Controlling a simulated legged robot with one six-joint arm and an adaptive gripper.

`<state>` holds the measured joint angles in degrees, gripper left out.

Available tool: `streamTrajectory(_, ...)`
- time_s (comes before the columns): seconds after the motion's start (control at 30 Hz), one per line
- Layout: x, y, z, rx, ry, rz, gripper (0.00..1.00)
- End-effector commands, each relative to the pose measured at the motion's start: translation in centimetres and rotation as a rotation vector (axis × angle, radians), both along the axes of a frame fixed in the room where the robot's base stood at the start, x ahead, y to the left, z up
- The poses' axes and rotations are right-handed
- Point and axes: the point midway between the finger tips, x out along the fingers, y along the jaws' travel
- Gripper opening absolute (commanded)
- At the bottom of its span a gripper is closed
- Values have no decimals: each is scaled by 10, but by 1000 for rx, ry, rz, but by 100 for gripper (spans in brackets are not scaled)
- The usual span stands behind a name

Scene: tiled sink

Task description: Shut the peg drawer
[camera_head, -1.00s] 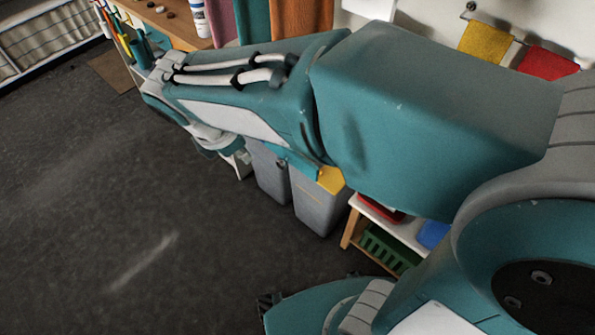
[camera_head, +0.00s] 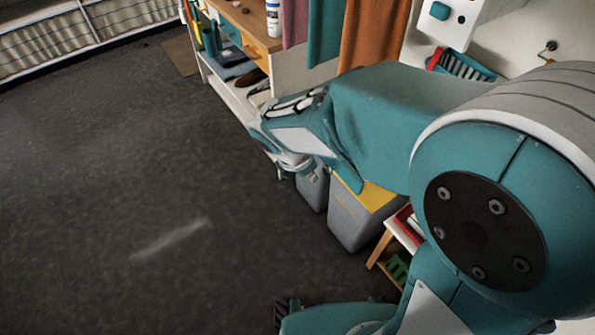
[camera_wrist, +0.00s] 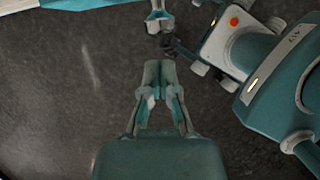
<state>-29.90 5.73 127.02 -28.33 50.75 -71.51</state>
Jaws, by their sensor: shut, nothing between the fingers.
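My gripper (camera_wrist: 159,75) shows in the wrist view with its fingertips together and nothing between them, over dark floor. In the head view, my arm reaches left across the picture and its end hangs in front of the low shelf unit; the fingers are too small to make out there. A wooden cabinet (camera_head: 236,18) stands at the top of the head view, with an orange-brown front panel (camera_head: 249,47) under its top. This may be the peg drawer; I cannot tell how far out it stands. No drawer shows in the wrist view.
Grey bins (camera_head: 352,222) stand below my arm, one with a yellow top. A low bench (camera_head: 404,226) with a red tray is right of them. Coloured cloths (camera_head: 375,35) hang above. Open dark floor (camera_head: 120,180) fills the left. My own body is close in the wrist view.

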Motion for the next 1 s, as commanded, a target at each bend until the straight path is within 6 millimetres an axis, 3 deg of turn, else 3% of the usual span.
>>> streamTrajectory(0.13,6,-11,0,0,0,-1,0)
streamTrajectory(0.6,11,-17,0,0,0,-1,0)
streamTrajectory(1.0,55,-84,0,1,0,-7,0)
